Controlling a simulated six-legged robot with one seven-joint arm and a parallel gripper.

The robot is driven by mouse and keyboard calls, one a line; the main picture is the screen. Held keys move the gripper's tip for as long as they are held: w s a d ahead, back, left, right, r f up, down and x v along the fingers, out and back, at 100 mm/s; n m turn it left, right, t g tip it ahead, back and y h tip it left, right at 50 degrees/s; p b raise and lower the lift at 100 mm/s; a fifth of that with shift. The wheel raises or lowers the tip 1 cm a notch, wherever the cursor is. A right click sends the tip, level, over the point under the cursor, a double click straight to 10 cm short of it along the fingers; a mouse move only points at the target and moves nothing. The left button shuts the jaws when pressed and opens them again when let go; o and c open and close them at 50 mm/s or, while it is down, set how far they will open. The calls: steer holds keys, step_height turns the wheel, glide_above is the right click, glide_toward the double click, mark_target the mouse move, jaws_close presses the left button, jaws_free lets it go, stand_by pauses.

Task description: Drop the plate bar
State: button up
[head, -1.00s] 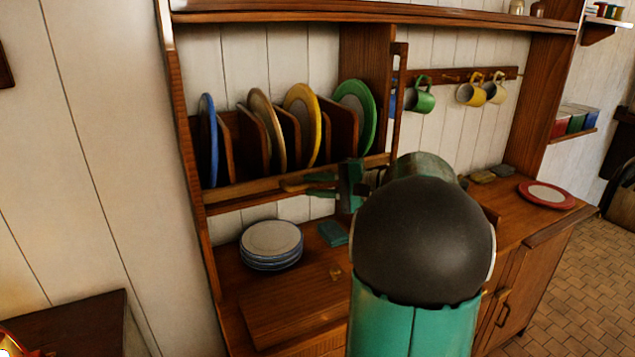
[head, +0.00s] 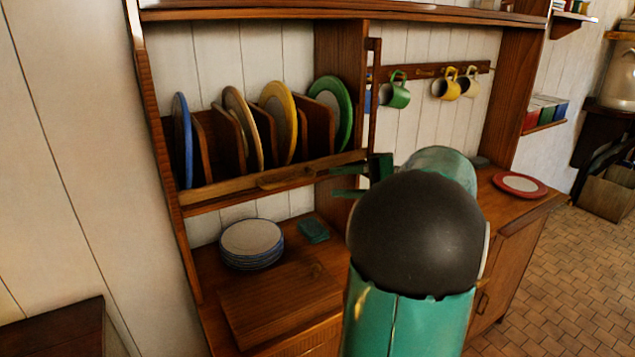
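The plate bar (head: 225,186) is a wooden rail lying across the front of the plate rack, low in front of the standing plates. A short wooden grip (head: 286,178) sticks out at its middle. My gripper (head: 345,182) is just right of that grip, near the bar's right end. Its two green fingers point left, spread apart with nothing visible between them. I cannot tell how far in front of the bar they are. The rack holds a blue plate (head: 183,140), a tan plate (head: 241,125), a yellow plate (head: 279,118) and a green plate (head: 331,110), upright between dividers.
A stack of blue-rimmed plates (head: 251,240) and a teal cloth-like item (head: 313,231) stand on the counter (head: 270,305) below. A red-rimmed plate (head: 520,185) lies at the right. A green mug (head: 395,94) and yellow mugs (head: 446,87) hang above. My arm hides the middle counter.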

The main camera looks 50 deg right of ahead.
steer(key=v, duration=0.3)
stand_by(0.5)
steer(key=w+a+f+n+g, duration=0.2)
steer(key=a+g, duration=0.2)
steer(key=a, duration=0.7)
steer(key=w+a+f+n+g, duration=0.2)
steer(key=a+g, duration=0.1)
steer(key=a, duration=0.7)
steer(key=s+a+f+n+g+h, duration=0.1)
steer(key=s+a+f+n+h, duration=0.3)
steer(key=a, duration=0.4)
steer(key=s+a+f+n+h, duration=0.4)
steer(key=a+n, duration=0.1)
steer(key=a, duration=0.4)
steer(key=shift+s+a+n+g, duration=0.2)
steer(key=shift+a+n+g, duration=0.1)
steer(key=shift+n+g, duration=0.1)
steer(key=shift+d, duration=0.15)
